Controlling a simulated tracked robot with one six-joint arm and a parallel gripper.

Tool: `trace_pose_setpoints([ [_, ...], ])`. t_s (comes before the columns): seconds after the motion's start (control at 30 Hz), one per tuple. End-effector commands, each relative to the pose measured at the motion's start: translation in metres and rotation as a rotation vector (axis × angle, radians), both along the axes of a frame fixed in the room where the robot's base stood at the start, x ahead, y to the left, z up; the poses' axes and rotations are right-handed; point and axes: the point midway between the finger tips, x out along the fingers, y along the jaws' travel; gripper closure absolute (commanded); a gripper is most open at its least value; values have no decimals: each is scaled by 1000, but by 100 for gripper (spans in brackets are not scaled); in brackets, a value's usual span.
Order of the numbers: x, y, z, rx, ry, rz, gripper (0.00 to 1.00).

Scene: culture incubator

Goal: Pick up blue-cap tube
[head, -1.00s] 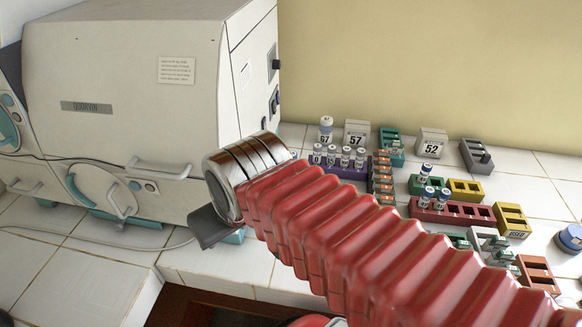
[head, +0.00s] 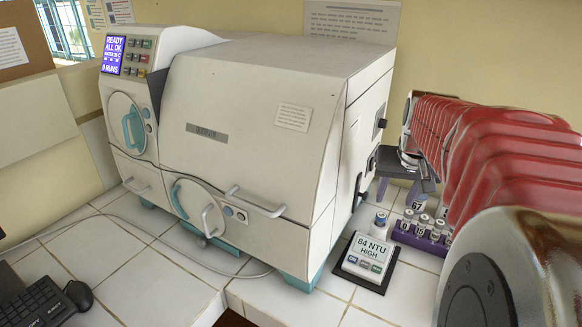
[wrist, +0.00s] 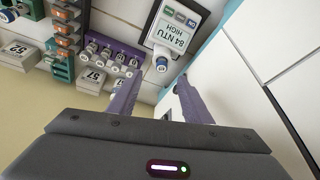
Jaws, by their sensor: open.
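A small tube with a blue cap (head: 381,217) stands upright at the meter reading "84 NTU HIGH" (head: 352,262). In the wrist view, the tube (wrist: 162,65) shows between and just beyond my fingertips, at the edge of the meter (wrist: 181,34). My gripper (head: 405,188) is open, with its fingers pointing down behind and above the tube in the head view. In the wrist view, my open gripper (wrist: 160,76) has nothing clearly held between its two purple fingers. Another pale vial by the "67" block (head: 417,205) is partly hidden by a finger.
The big white incubator (head: 270,110) stands close left of the meter. A purple rack (head: 420,240) with several capped vials is to the right. In the wrist view, orange and teal racks (wrist: 62,70) and number blocks (wrist: 90,76) lie left.

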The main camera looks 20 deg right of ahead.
Motion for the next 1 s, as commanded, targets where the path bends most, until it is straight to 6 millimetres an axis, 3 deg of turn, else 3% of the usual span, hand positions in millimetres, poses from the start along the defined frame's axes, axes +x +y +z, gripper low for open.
trace_pose_setpoints([
  [0.13, 7, -6, 10, -13, -13, 7, 55],
  [0.5, 7, -6, 7, -12, -12, 11, 55],
  [1.0, 29, -20, -57, -10, -10, 11, 55],
])
